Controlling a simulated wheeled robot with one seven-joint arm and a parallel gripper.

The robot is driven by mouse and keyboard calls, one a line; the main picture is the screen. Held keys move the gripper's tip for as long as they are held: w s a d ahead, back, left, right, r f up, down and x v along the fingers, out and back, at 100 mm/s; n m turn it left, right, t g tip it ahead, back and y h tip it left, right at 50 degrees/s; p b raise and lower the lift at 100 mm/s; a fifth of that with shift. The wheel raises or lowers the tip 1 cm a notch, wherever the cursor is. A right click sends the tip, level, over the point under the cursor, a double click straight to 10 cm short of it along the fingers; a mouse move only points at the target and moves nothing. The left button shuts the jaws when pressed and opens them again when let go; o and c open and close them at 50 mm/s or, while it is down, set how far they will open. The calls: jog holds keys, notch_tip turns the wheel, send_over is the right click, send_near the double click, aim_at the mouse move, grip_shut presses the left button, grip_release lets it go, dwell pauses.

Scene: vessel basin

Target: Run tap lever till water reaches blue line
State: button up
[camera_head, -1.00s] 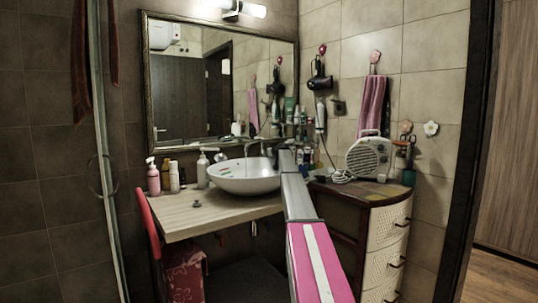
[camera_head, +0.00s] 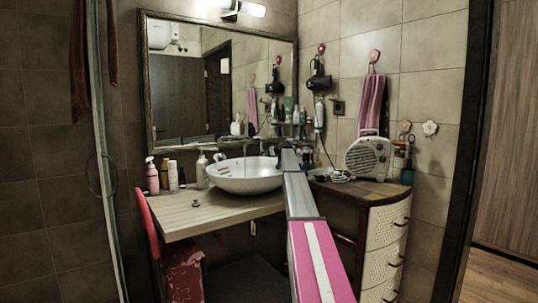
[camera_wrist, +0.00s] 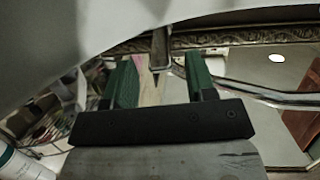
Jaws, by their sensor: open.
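The white basin (camera_head: 250,183) stands on the wooden counter, below the mirror. The chrome tap (camera_head: 253,146) rises behind it. In the wrist view the basin's pale outside (camera_wrist: 60,45) fills the top left, and a chrome tap tube (camera_wrist: 275,95) runs at the right. My gripper (camera_wrist: 158,68) is open with two green fingers apart. A dark pointed metal piece, perhaps the tap lever (camera_wrist: 161,48), shows beyond and between the fingertips; contact cannot be told. The water level and any blue line cannot be made out. In the head view my arm hides the fingers.
Bottles (camera_head: 164,174) stand left of the basin on the counter (camera_head: 190,213). A white fan heater (camera_head: 368,157) sits on the drawer cabinet (camera_head: 385,235) at the right. The mirror (camera_head: 220,85) is close behind the tap. A red chair (camera_head: 150,235) stands at the front left.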

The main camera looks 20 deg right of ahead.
jog(key=v, duration=0.6)
jog(key=shift+s, duration=0.3)
jog(key=shift+r, duration=0.15)
jog(key=shift+m+g+h, duration=0.3)
jog(key=shift+m+g, duration=0.2)
jog(key=shift+g, duration=0.1)
jog(key=x, duration=0.6)
jog(key=r+x, duration=0.1)
jog(key=x, duration=0.2)
jog(key=shift+w+a, duration=0.1)
jog(key=shift+w, duration=0.3)
